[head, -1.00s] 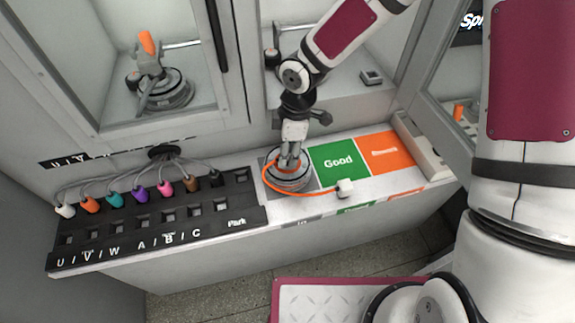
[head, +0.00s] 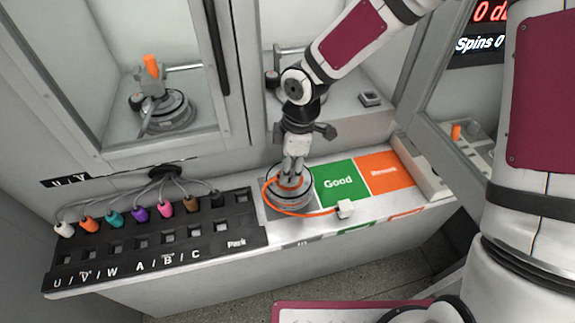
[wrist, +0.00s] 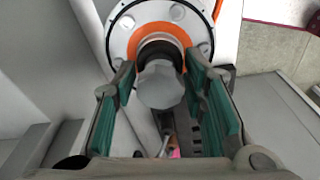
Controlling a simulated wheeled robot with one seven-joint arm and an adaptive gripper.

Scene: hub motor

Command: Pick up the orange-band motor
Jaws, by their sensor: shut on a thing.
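The orange-band motor (head: 290,199) is a round grey disc with an orange ring, at the grey square left of the green Good pad. An orange cable runs from it to a white plug (head: 345,209). My gripper (head: 292,172) points down over the motor, shut on its central shaft. In the wrist view, the teal-padded fingers (wrist: 171,95) stand on both sides of the shaft's hexagonal end, with the motor's orange band (wrist: 122,45) behind. I cannot tell whether the motor's underside is clear of the counter.
The green Good pad (head: 338,184) and an orange pad (head: 384,172) lie to the right. A black socket panel (head: 150,262) with several coloured plugs is on the left. A windowed cabinet (head: 118,152) with another device inside stands behind.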

